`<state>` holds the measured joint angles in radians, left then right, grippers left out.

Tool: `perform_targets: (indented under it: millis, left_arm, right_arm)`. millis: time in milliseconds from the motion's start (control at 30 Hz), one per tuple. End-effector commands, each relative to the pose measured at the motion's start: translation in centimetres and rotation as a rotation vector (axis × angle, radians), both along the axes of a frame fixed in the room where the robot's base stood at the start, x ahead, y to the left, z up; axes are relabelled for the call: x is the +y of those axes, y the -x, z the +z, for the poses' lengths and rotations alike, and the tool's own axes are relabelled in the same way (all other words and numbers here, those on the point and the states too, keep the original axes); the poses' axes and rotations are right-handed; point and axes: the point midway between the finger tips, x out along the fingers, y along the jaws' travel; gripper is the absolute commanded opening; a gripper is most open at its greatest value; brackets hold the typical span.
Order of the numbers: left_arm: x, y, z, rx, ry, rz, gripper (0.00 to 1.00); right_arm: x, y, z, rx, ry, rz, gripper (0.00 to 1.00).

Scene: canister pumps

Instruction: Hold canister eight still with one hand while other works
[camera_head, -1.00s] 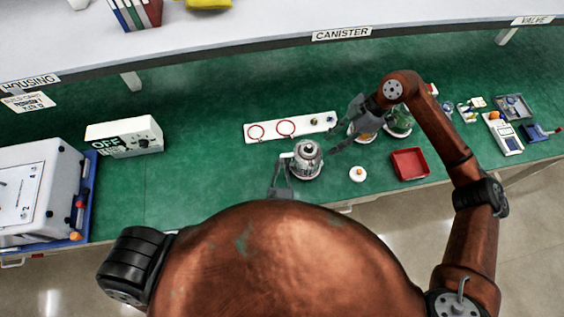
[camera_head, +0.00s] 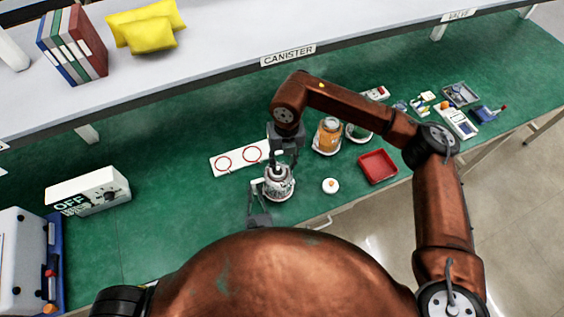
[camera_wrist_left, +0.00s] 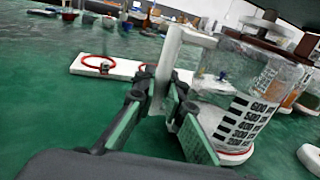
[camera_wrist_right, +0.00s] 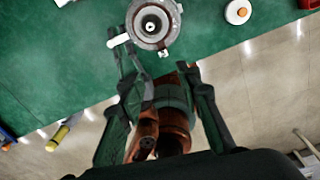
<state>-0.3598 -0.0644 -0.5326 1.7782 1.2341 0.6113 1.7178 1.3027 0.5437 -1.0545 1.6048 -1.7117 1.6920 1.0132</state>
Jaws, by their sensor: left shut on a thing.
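A clear canister (camera_head: 279,185) with a volume scale, a white base and a white side handle stands upright on the green bench. It also shows in the left wrist view (camera_wrist_left: 245,105) and from above in the right wrist view (camera_wrist_right: 153,22). I cannot read a number eight on it. My left gripper (camera_head: 257,190) is shut on the white handle (camera_wrist_left: 168,65), beside the canister. My right gripper (camera_head: 283,160) is directly above the canister in the head view. Its fingers are spread and empty in the right wrist view (camera_wrist_right: 160,75).
A white strip with red rings (camera_head: 225,162) lies behind the canister. A white disc with an orange centre (camera_head: 331,186) and a red tray (camera_head: 378,166) lie to its right. An orange-filled canister (camera_head: 328,135) stands behind them.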

Motion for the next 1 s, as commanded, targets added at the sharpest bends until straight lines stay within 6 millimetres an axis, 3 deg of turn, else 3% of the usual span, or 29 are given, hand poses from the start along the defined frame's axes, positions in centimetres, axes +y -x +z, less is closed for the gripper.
perform_targets:
  millis: [133,333,800,1000]
  left_arm:
    - [0.0,0.0,0.0,0.0,0.0,0.001,0.0]
    - [0.0,0.0,0.0,0.0,0.0,0.001,0.0]
    - [0.0,0.0,0.0,0.0,0.0,0.0,0.0]
    - [0.0,0.0,0.0,0.0,0.0,0.0,0.0]
  right_arm:
    - [0.1,0.0,0.0,-0.034,0.036,0.125,0.32]
    - [0.1,0.0,-1.4,-0.036,0.044,0.157,0.32]
    - [0.1,0.1,-9.5,-0.036,0.042,0.153,0.32]
    - [0.1,0.0,-11.5,-0.038,0.042,0.154,0.32]
